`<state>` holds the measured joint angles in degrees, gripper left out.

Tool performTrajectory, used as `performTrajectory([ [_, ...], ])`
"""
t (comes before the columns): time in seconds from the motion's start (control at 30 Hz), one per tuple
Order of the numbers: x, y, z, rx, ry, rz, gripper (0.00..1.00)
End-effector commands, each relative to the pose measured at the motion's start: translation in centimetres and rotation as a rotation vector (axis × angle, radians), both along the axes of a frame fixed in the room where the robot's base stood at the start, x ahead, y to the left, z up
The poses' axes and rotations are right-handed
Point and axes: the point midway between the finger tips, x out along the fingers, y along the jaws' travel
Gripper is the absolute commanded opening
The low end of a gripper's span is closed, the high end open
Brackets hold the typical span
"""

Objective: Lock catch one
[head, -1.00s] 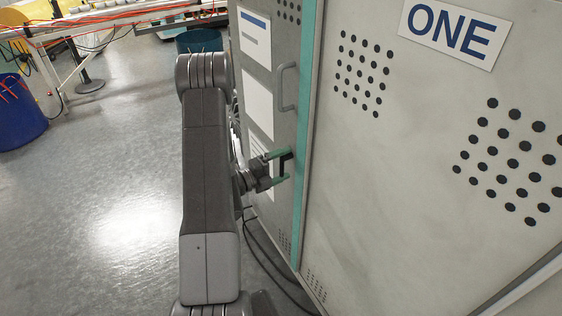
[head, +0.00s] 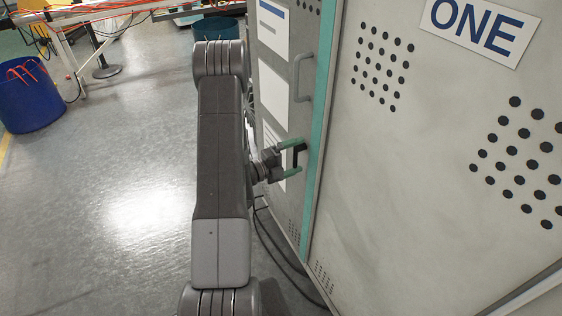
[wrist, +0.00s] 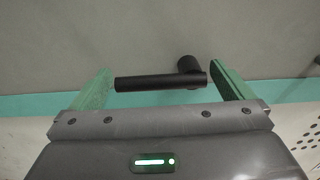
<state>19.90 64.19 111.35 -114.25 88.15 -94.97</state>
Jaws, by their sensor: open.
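The catch is a black lever handle (head: 299,155) on the grey cabinet door, below a grey pull handle. The panel marked ONE (head: 475,25) stands to its right. My gripper (head: 292,157) is at the catch with its green fingers apart. In the wrist view the black lever (wrist: 158,83) lies crosswise between the fingertips of my gripper (wrist: 160,84), its bar along the line from finger to finger. The lever's round pivot end (wrist: 190,65) is near the right finger. Whether a finger touches the lever cannot be told.
The grey pull handle (head: 303,77) sticks out from the door above my gripper. Dark cables (head: 270,235) lie on the floor by the cabinet. A blue bin (head: 28,98) stands at the far left. The floor left of my arm is clear.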

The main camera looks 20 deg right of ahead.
Motion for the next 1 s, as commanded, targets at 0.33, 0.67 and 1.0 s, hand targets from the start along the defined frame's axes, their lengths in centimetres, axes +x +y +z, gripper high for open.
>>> performTrajectory([
  [0.33,-0.3,5.2,-0.1,0.000,0.001,0.007,1.00],
  [0.67,-0.7,10.4,-0.1,0.000,0.002,0.007,1.00],
  [1.0,-1.0,13.3,0.0,0.000,0.001,0.004,1.00],
])
